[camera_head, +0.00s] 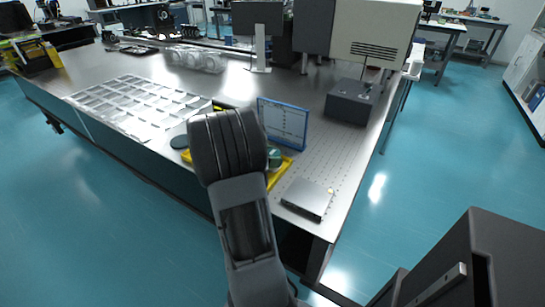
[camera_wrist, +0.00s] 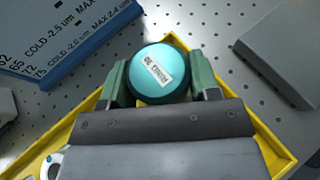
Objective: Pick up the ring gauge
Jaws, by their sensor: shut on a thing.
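In the wrist view my gripper (camera_wrist: 160,84) is shut on a round teal piece (camera_wrist: 160,62), with a green finger on each side of it. Its smooth top bears a white label that includes the number 30; no hole shows in it, so I cannot tell for sure that it is the ring gauge. A silver ring-shaped part (camera_wrist: 46,168) shows at the lower left, partly cut off. A yellow-edged tray (camera_wrist: 272,142) lies under my gripper. In the head view my arm hides most of the tray (camera_head: 281,172); the teal piece shows beside my arm (camera_head: 274,157).
A blue-framed chart panel (camera_head: 283,124) stands behind the tray; it also shows in the wrist view (camera_wrist: 62,40). A flat grey box (camera_head: 307,197) sits near the table's right front edge. A dark box (camera_head: 349,103) stands farther back. A compartment tray (camera_head: 130,100) lies left.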

